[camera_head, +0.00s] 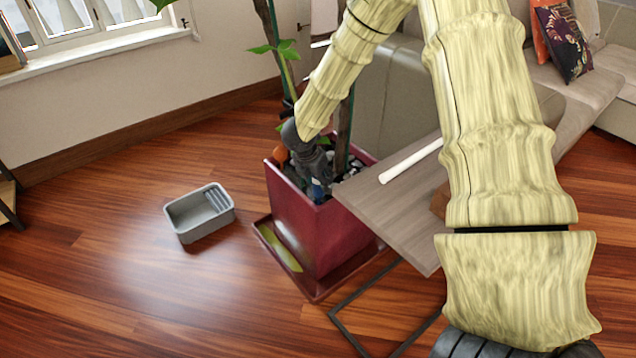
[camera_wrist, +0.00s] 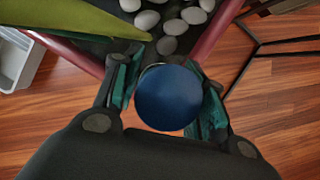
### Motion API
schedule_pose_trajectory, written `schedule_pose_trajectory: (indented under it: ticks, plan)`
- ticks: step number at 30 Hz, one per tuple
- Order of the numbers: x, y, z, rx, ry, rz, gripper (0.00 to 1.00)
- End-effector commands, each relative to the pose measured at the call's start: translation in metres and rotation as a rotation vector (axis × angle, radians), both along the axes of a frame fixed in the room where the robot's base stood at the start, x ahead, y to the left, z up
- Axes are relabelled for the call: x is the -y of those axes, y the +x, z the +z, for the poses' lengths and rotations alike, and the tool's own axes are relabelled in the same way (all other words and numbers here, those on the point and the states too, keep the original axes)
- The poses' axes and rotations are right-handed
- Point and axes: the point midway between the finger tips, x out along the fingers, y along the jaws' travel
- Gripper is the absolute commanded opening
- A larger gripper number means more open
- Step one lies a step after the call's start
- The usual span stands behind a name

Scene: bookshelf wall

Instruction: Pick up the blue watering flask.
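The blue flask shows in the wrist view as a round, dark blue bulb (camera_wrist: 168,97) between the two fingers of my gripper (camera_wrist: 170,62). The right finger meets the bulb's edge in the picture. The left finger lies close along its other side, and I cannot tell whether both press on it. Any lower part of the flask is hidden behind the bulb. In the head view my gripper (camera_head: 317,178) points down into the red planter (camera_head: 320,240), with a bit of blue (camera_head: 318,192) at its tips.
White pebbles (camera_wrist: 170,25) lie in the planter, and plant stems rise beside my arm. A wooden side table (camera_head: 390,205) with a white rod (camera_head: 410,160) stands close on the right. A grey tub (camera_head: 188,226) sits on the floor at left, with open floor around it.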

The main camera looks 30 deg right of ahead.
Motion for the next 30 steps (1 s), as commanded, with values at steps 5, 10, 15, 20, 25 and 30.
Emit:
schedule_pose_trajectory:
  ticks: [5, 10, 15, 20, 25, 30]
  plan:
    - [0.0, 0.0, 0.0, 0.0, 0.0, 0.0, 0.09]
    - [0.0, 0.0, 0.0, 0.0, 0.0, 0.0, 0.09]
    - [0.0, 0.001, 0.006, 0.001, 0.0, 0.0, 0.09]
    - [0.0, 0.001, 0.027, 0.002, 0.001, 0.0, 0.09]
    - [0.0, 0.001, 0.067, 0.004, 0.002, -0.001, 0.09]
    - [0.0, 0.001, 0.113, 0.004, 0.002, 0.0, 0.09]
